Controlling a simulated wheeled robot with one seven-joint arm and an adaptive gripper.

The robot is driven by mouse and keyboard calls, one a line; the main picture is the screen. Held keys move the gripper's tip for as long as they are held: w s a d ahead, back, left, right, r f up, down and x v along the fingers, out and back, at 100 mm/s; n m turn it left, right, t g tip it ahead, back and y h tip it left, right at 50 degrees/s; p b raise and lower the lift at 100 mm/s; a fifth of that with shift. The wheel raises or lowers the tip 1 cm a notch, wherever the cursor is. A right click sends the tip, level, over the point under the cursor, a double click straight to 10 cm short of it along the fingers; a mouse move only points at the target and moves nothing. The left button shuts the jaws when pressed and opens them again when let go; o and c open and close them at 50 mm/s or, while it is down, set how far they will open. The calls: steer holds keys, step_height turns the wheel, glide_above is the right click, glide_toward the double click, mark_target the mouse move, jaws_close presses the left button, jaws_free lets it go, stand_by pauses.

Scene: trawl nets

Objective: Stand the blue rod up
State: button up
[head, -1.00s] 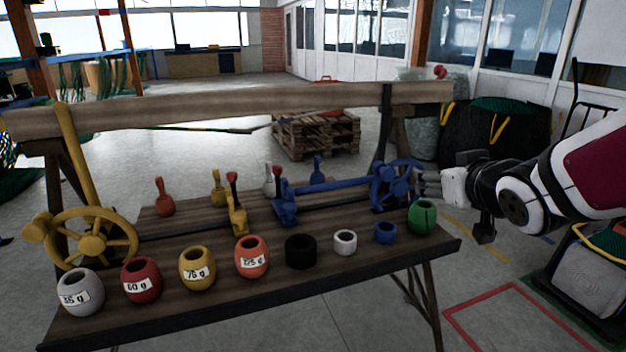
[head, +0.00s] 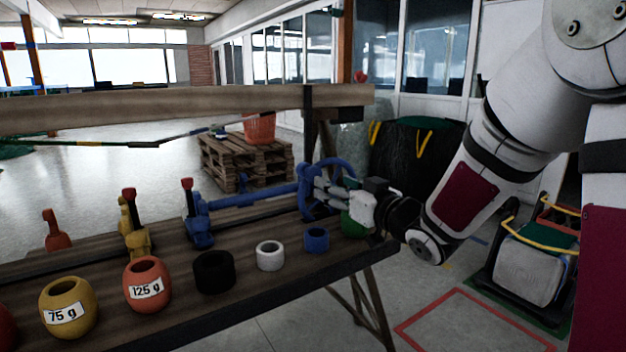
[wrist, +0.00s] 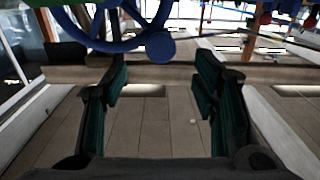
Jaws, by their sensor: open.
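The blue rod (head: 252,195) lies nearly level along the back of the wooden bench. Its left end meets a blue stand with a red-tipped lever (head: 197,225). Its right end is at a blue spoked wheel (head: 308,205). My gripper (head: 322,194) is at the wheel, with its fingers overlapping the wheel's right side in the head view. In the wrist view the fingers (wrist: 160,85) are wide apart with nothing between them. The wheel (wrist: 100,40) and its round blue knob (wrist: 160,47) show at the top there, beyond the fingers. Contact cannot be told.
A green pot (head: 353,222) stands right below my gripper. A blue ring (head: 316,239), a white ring (head: 270,256), a black ring (head: 214,272) and labelled pots (head: 147,285) line the bench's front. A wooden beam (head: 200,100) runs along the back.

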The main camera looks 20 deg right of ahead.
mark_target(313, 175)
steer(key=b+x, duration=0.1)
steer(key=x, duration=0.8)
steer(key=shift+w+a+b, duration=0.1)
steer(key=shift+b, duration=0.25)
jaws_close()
